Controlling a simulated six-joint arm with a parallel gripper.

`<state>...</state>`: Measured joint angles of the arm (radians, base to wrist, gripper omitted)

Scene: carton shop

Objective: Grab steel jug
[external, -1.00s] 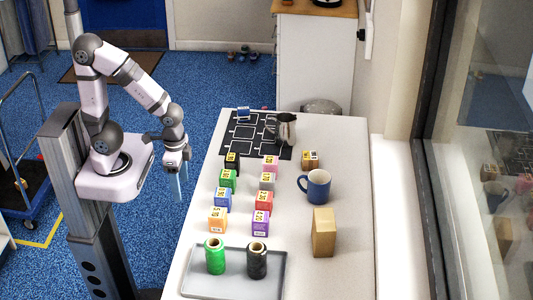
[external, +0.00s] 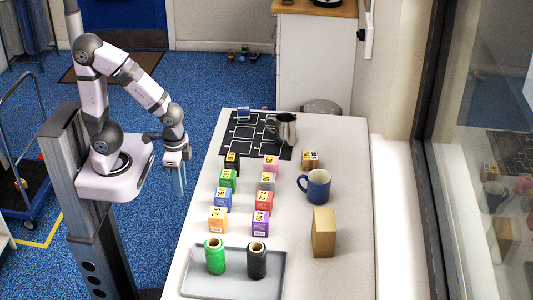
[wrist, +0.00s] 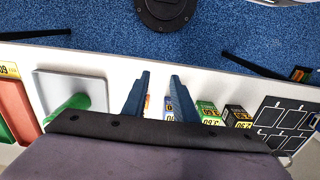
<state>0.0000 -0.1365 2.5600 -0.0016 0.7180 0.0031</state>
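The steel jug (external: 287,130) stands upright at the far end of the table, on the right edge of the black grid mat (external: 240,147). Its handle points left. My gripper (external: 180,190) hangs off the left side of the table, over the blue floor, well apart from the jug. In the wrist view the two blue fingers (wrist: 160,75) stand apart with nothing held between them.
Two rows of small boxes (external: 228,180) stand in front of the mat. A blue mug (external: 317,187), a brown box (external: 323,234) and a small brown carton (external: 310,159) are on the right. A grey tray (external: 232,287) at the front holds green and black spools.

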